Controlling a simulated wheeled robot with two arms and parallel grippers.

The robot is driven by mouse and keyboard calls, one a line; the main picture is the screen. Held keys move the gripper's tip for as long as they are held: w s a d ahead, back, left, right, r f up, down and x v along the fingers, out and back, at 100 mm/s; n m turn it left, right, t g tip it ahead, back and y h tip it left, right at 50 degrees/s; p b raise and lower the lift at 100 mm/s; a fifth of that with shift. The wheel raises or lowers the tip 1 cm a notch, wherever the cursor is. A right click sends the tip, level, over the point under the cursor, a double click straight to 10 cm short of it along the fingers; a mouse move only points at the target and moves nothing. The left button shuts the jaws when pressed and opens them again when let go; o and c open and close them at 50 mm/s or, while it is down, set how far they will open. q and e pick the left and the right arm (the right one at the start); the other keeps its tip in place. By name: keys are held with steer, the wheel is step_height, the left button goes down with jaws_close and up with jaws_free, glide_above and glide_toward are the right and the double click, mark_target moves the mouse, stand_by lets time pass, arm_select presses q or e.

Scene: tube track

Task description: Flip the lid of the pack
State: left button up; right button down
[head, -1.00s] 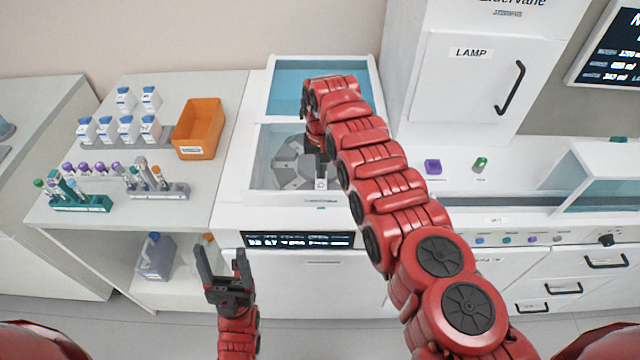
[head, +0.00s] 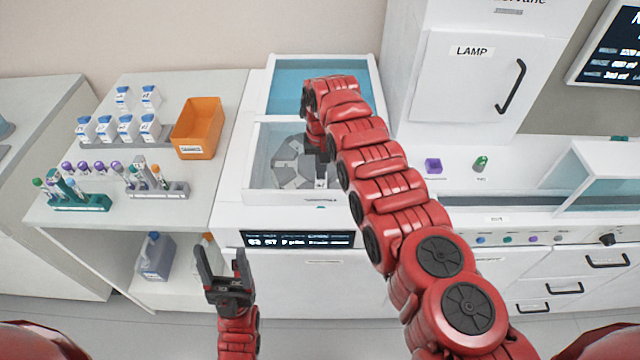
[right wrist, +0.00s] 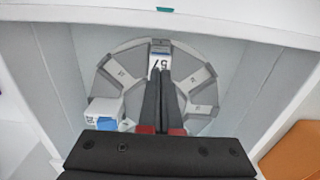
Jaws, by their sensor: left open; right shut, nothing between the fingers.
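A grey wheel (head: 293,166) with numbered slots lies in the machine's front bay; it also shows in the right wrist view (right wrist: 122,72). A white pack with a blue part (right wrist: 103,113) sits in a left slot there. Another white piece with a dark number (right wrist: 160,60) sits in the upper slot; whether its lid is open I cannot tell. My right gripper (right wrist: 161,72) is shut and empty, its tips at this white piece; touching or apart is unclear. In the head view my right arm partly covers the wheel.
Several white packs with blue tops (head: 122,127), an orange bin (head: 198,128) and tube racks (head: 82,202) stand on the left bench. The bay's walls (head: 250,155) surround the wheel. A lamp cabinet (head: 460,85) stands at the right.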

steer(key=shift+f+b, duration=1.45)
steer(key=shift+f, duration=0.15)
steer(key=shift+r, duration=0.1)
steer(key=shift+r+p, duration=2.15)
steer(key=shift+r, duration=0.65)
steer(key=shift+r+p, duration=0.8)
steer(key=shift+r, duration=0.3)
step_height(320, 180, up, 5)
glide_above(321, 185)
steer(key=shift+f, duration=0.15)
